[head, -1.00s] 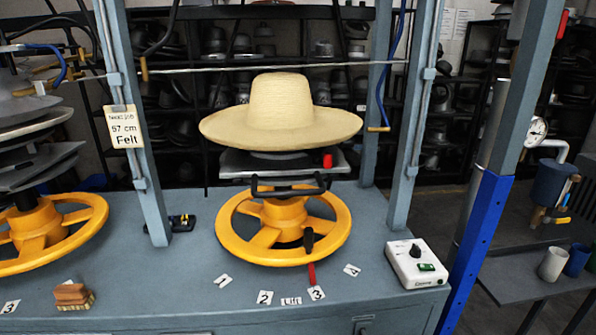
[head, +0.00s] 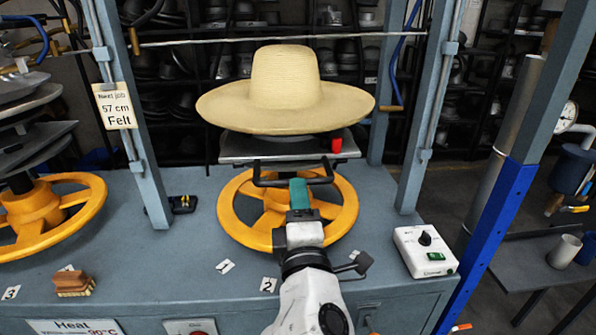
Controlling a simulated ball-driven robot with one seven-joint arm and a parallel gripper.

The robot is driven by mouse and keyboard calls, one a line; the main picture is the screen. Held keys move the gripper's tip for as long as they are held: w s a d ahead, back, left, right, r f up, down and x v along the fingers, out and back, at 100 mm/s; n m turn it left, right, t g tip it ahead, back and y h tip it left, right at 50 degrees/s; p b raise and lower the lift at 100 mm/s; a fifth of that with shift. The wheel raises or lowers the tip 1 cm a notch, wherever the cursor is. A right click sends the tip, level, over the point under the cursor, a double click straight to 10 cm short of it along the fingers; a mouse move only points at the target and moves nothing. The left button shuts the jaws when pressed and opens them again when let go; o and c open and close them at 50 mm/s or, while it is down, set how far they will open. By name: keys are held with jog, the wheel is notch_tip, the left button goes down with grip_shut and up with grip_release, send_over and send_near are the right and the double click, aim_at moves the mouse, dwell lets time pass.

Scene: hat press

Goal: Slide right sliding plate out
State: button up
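The right sliding plate (head: 235,148) is a flat grey metal plate under the wide straw hat (head: 285,80) on the right press. A black U-shaped handle (head: 264,181) is at its front, above the yellow handwheel (head: 229,211). My gripper (head: 299,188) reaches up from the bottom of the head view. Its narrow teal end overlaps the middle of the handle's bar. I cannot tell whether it touches or holds the bar, because the fingers are seen from behind. A red part (head: 336,145) sits at the plate's right side.
Blue-grey posts stand left (head: 127,110) and right (head: 428,110) of the press. A white control box (head: 425,252) is on the table at right, a brush (head: 74,284) at left. A second press with a yellow wheel (head: 88,192) is at far left.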

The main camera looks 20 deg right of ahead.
jog(key=x, duration=0.6)
jog(key=shift+w+p, duration=0.3)
jog(key=shift+p, duration=0.15)
jog(key=shift+d, duration=0.15)
jog(key=shift+c, duration=0.4)
grip_shut()
